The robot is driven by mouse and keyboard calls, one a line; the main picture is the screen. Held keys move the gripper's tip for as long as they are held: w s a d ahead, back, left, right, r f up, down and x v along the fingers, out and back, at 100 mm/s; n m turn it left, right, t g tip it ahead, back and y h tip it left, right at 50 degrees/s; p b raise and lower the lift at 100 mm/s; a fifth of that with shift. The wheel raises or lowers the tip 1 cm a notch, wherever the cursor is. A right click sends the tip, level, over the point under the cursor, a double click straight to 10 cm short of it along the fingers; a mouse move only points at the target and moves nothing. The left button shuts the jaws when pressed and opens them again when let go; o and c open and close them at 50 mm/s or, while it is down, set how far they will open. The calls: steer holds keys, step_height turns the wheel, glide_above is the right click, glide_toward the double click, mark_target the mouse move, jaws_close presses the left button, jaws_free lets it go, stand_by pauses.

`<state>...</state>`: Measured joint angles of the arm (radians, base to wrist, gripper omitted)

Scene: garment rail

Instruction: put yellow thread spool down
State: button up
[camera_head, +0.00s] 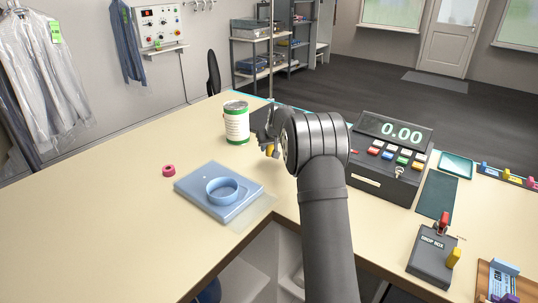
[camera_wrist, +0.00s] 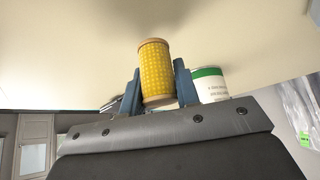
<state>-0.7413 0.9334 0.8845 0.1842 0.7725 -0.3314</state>
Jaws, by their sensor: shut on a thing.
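The yellow thread spool (camera_wrist: 156,72) is between the two fingers of my gripper (camera_wrist: 157,86) in the wrist view. Its yellow thread and pale wooden ends show there, and it is slightly tilted in that picture. My gripper (camera_head: 266,137) is shut on the spool. In the head view, a small part of the yellow spool (camera_head: 270,151) shows under the gripper, left of my dark wrist, which hides the rest. The gripper is over the cream table (camera_head: 110,215), just right of a white and green can. I cannot tell whether the spool touches the table.
The white and green can (camera_head: 236,122) stands close by; it also shows in the wrist view (camera_wrist: 209,86). A cash register (camera_head: 388,155) stands right. The left tabletop is clear.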

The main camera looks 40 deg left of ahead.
mark_target(269, 152)
steer(key=shift+f, duration=1.8)
steer(key=shift+f, duration=0.15)
steer(key=o, duration=1)
steer(key=shift+c, duration=0.2)
steer(key=shift+d+r, duration=0.15)
steer(key=shift+r, duration=0.3)
steer(key=v, duration=1.1)
steer(key=shift+s, duration=0.15)
steer(key=shift+d, duration=0.1)
